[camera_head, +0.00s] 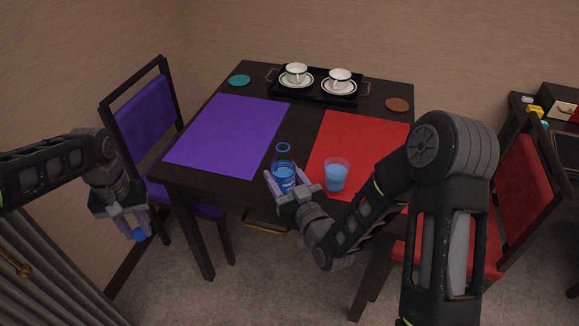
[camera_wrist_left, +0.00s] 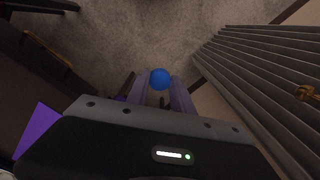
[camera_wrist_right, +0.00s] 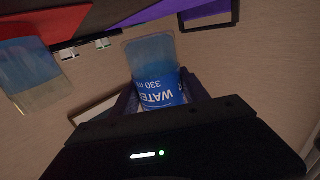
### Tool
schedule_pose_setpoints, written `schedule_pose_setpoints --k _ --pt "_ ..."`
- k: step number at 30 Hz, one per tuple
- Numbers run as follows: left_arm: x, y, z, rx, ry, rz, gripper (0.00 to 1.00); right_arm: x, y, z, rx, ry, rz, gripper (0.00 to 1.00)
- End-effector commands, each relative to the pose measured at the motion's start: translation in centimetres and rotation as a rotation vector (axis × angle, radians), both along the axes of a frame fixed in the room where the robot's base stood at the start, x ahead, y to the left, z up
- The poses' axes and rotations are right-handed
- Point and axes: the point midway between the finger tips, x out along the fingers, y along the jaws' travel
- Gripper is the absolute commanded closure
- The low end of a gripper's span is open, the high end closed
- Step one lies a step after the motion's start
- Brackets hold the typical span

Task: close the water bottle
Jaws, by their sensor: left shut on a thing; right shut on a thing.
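The clear water bottle (camera_head: 283,172) with a blue label stands upright at the front edge of the table, and its neck is uncapped. My right gripper (camera_head: 285,183) is shut on the bottle around its lower body. The label also shows between the fingers in the right wrist view (camera_wrist_right: 158,90). My left gripper (camera_head: 137,222) is shut on a small round blue cap (camera_head: 139,234), held out left of the table over the floor. The cap also shows between the fingertips in the left wrist view (camera_wrist_left: 160,79).
A glass of blue water (camera_head: 336,175) stands on the red mat (camera_head: 365,135), close to the right of the bottle. A purple mat (camera_head: 230,135) lies left. A black tray (camera_head: 318,97) with two cups is at the back.

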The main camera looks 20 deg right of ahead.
Motion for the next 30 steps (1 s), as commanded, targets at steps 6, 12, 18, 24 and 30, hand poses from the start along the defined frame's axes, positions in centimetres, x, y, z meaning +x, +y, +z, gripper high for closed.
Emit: schedule_pose_setpoints --k 6,12,18,24,30 --pt "0.0 0.0 0.0 0.0 0.0 0.0 1.0 -2.4 3.4 -1.4 0.003 -0.003 0.153 1.0" --pt "0.0 0.0 0.0 0.0 0.0 0.0 1.0 -5.1 7.5 -3.1 0.003 -0.004 0.336 1.0" --pt "0.0 0.0 0.0 0.0 0.0 0.0 1.0 -7.2 10.5 -4.5 0.003 -0.005 0.477 1.0" --pt "0.0 0.0 0.0 0.0 0.0 0.0 1.0 -8.0 11.7 -4.9 0.003 -0.006 0.533 1.0" --pt "0.0 0.0 0.0 0.0 0.0 0.0 1.0 -8.1 11.8 -5.0 0.003 -0.006 0.537 1.0"
